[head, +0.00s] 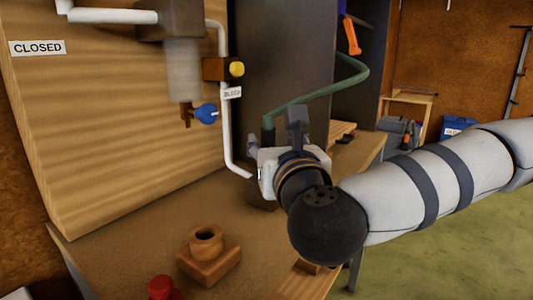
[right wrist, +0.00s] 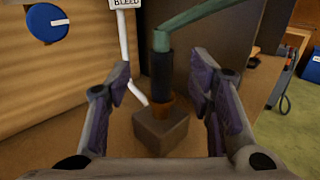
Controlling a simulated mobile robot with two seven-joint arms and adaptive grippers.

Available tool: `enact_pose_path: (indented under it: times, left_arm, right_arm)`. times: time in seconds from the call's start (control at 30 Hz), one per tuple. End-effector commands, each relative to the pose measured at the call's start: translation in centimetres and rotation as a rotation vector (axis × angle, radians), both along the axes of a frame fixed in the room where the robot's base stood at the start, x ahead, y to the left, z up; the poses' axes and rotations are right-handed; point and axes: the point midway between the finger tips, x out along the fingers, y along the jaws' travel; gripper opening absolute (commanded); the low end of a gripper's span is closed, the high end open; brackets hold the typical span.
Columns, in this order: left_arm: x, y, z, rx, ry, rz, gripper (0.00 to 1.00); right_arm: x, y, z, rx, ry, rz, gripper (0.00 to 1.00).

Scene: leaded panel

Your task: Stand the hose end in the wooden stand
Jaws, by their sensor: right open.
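The green hose (head: 318,97) curves down behind my right gripper (head: 275,135) in the head view. In the right wrist view its dark hose end (right wrist: 161,78) stands upright in a brown collar on a dark block (right wrist: 162,130). My right gripper (right wrist: 161,84) is open, with one finger on each side of the hose end and gaps showing on both sides. The wooden stand (head: 207,260), a square base with a round, empty-looking socket, sits on the bench nearer the front. My left gripper is not in view.
A wooden panel with white pipe (head: 226,130), a yellow knob (head: 237,69) and a blue knob (head: 206,113) rises behind the bench (head: 130,240). A red knob-like object (head: 161,287) is at the front. Bare bench lies left of the stand.

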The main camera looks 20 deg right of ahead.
Motion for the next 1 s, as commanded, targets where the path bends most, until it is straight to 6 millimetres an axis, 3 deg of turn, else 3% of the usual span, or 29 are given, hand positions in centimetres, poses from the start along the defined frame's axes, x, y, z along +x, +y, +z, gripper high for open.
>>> enact_pose_path:
  times: [0.4,0.63,0.67,0.87,1.0]
  left_arm:
    - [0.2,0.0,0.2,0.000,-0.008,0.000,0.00]
    - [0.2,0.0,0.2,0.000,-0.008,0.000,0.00]
    - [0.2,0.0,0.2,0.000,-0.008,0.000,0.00]
    - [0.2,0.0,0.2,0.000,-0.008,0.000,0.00]
    - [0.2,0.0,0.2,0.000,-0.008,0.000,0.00]
  right_arm:
    - [6.5,-1.1,-0.1,-0.002,-0.001,0.001,0.48]
    - [7.0,-1.1,-0.2,-0.002,0.000,0.003,0.48]
    - [7.0,-1.1,-0.2,-0.002,0.000,0.003,0.46]
    - [6.9,-1.1,-0.2,-0.002,0.000,0.002,0.00]
    - [6.9,-1.1,-0.1,-0.002,-0.002,0.002,0.00]
